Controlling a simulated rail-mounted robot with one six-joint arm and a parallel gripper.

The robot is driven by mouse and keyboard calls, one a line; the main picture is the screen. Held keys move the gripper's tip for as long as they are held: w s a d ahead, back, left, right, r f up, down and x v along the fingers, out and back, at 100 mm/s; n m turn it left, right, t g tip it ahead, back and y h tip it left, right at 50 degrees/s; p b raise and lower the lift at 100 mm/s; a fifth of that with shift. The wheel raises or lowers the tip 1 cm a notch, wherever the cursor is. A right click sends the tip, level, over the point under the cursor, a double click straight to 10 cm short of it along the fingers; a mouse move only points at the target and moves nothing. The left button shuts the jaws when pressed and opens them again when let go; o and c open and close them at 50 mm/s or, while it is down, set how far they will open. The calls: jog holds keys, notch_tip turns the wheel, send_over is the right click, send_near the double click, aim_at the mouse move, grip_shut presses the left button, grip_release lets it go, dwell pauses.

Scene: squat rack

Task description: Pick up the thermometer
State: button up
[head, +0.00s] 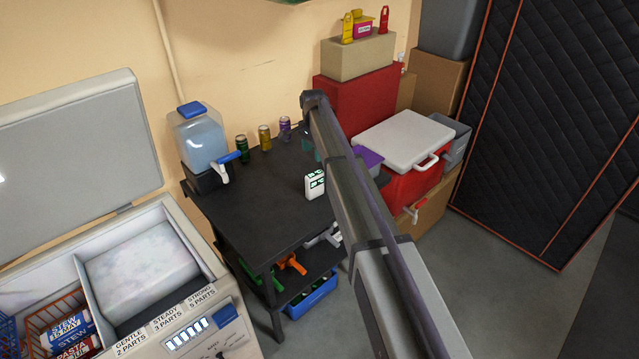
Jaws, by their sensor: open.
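A small white device with green display panels, which looks like the thermometer (316,185), stands upright on the black table (255,205), near its right edge. My arm reaches in from the lower right and passes just right of the device. The arm's far end bends down over the back of the table. My gripper (292,131) shows only as a small dark shape there, by the purple can. It is open, beyond the white device and apart from it. Its fingertips are hard to make out, and the arm hides part of the table's right side.
Several cans (264,138) and a water dispenser (199,140) stand along the table's back. An open chest cooler (150,270) is at left. A red cooler with a white lid (405,140) and stacked boxes stand at right. The table's middle is clear.

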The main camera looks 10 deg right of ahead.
aim_at(315, 174)
jog(key=f+b, duration=0.3)
jog(key=f, duration=0.1)
jog(key=f+b, duration=0.2)
jog(key=shift+w+d+f+b, duration=0.15)
jog(key=shift+d+b, duration=0.15)
jog(key=shift+b, duration=0.05)
notch_tip(315, 174, down, 5)
jog(key=b, duration=0.5)
jog(key=shift+a, duration=0.15)
jog(key=shift+r, duration=0.2)
jog(key=c, duration=1)
